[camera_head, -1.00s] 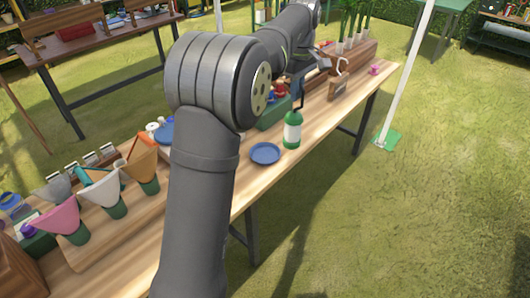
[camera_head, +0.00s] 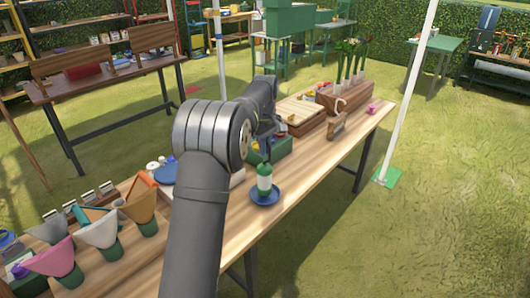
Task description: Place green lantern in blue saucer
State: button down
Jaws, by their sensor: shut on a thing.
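The green lantern (camera_head: 264,181), with a pale middle band, is upright over the blue saucer (camera_head: 266,200) on the wooden table. Its base overlaps the saucer in the picture; I cannot tell whether it touches or hangs just above it. My gripper (camera_head: 266,157) is at the top of the lantern and shut on it. The fingers are small and partly hidden by my dark arm.
A green crate (camera_head: 279,153) stands just behind the lantern. A wooden planter (camera_head: 352,97) and a small wooden sign (camera_head: 336,124) are further back. Wrapped cones (camera_head: 100,229) stand at the left front. The table right of the saucer is clear.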

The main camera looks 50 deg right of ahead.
jog(key=shift+f, duration=1)
jog(key=c, duration=1.5)
grip_release()
jog(key=shift+f, duration=0.15)
jog(key=shift+c, duration=0.2)
notch_tip(320, 180, up, 12)
jog(key=shift+r, duration=0.15)
jog(key=shift+f, duration=4.3)
